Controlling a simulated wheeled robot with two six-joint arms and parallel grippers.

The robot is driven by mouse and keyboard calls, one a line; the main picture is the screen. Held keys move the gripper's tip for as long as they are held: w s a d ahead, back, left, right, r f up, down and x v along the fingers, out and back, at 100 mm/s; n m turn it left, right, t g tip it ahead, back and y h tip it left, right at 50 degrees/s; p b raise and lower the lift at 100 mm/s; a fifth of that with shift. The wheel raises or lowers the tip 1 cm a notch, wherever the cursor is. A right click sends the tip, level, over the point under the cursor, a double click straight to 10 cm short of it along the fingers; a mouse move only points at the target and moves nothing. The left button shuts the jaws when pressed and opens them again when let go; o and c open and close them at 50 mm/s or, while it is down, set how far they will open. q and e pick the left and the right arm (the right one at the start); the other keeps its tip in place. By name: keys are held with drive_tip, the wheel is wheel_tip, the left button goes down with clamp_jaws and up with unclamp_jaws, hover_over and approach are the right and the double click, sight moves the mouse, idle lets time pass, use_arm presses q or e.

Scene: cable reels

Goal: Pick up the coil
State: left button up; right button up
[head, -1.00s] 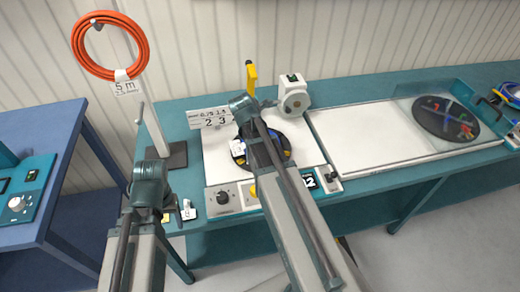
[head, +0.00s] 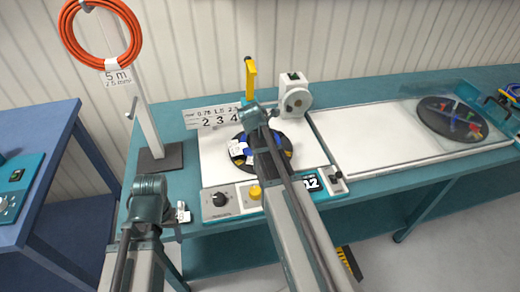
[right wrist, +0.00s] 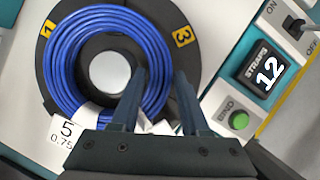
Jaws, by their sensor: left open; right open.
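A blue coil (right wrist: 62,60) lies on a black round plate (right wrist: 190,62) with yellow number marks, around a pale hub, in the right wrist view. A white tag reading 5 and 0.75 hangs at its lower left. My right gripper (right wrist: 160,74) is open over the coil's right side, one finger toward the hub, the other outside the ring. I cannot tell its height above the plate. In the head view my right arm covers much of the blue coil (head: 276,143). My left gripper (head: 167,218) is at the bench's front left, its fingers mostly hidden.
An orange coil (head: 134,32) with a 5 m tag hangs at the upper left, above a post with a dark base (head: 160,158). A white machine (head: 295,97) stands behind the plate. A dark tray (head: 450,117) with coloured pieces is at the right. The white board (head: 370,125) between is clear.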

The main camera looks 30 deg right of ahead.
drive_tip(key=shift+f, duration=0.1)
drive_tip(key=shift+c, duration=0.2)
clamp_jaws()
idle(1.2)
